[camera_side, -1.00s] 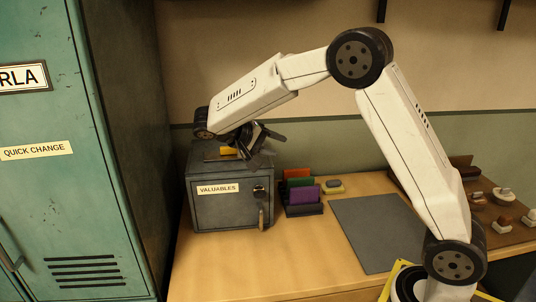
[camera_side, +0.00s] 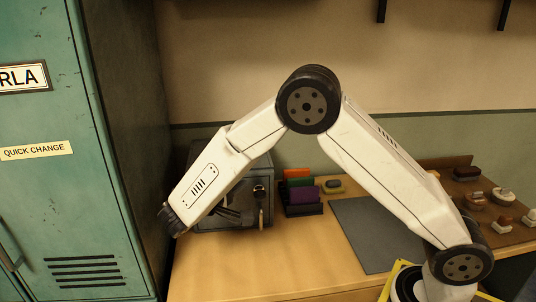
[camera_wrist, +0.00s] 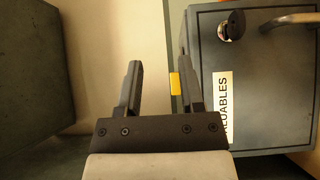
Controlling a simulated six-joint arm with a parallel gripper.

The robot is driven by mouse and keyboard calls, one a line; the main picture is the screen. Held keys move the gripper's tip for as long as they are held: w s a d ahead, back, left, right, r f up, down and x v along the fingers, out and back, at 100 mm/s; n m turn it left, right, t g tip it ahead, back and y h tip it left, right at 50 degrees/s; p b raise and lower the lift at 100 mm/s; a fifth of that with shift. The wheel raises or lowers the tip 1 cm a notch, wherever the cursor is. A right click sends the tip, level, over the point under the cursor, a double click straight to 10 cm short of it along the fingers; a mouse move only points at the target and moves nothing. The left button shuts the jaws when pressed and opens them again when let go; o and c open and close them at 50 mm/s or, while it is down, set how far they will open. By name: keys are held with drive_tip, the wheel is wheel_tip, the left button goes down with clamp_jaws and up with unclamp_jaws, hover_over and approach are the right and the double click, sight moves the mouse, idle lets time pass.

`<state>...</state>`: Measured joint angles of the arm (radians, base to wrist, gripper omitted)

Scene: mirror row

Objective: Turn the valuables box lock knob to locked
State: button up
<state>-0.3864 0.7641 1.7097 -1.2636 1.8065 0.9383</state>
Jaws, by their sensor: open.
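The valuables box (camera_side: 205,154) is a grey metal box at the back left of the desk, with its front partly hidden by my arm. Its lock knob (camera_side: 260,190) is a small dark round knob at the front's right side, above a lever handle (camera_side: 262,215). In the wrist view the box is turned on its side, with the knob (camera_wrist: 233,25) on a silver plate at upper right. My gripper (camera_wrist: 160,62) is open and empty, apart from the knob, which lies beyond and right of its fingertips. In the side view my gripper (camera_side: 236,212) is low before the box front.
A rack of coloured folders (camera_side: 302,193) stands just right of the box, with a yellow item (camera_side: 333,186) behind it. A grey mat (camera_side: 372,230) lies farther right. A teal locker (camera_side: 75,200) stands close on the left. A yellow thing (camera_wrist: 174,84) shows at the box's top edge.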

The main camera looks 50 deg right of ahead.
approach(260, 193)
drive_tip(key=d, duration=0.2)
drive_tip(key=shift+d+f, duration=0.15)
drive_tip(key=shift+f, duration=0.1)
drive_tip(key=shift+d, duration=0.1)
drive_tip(key=shift+d, duration=3.8)
clamp_jaws()
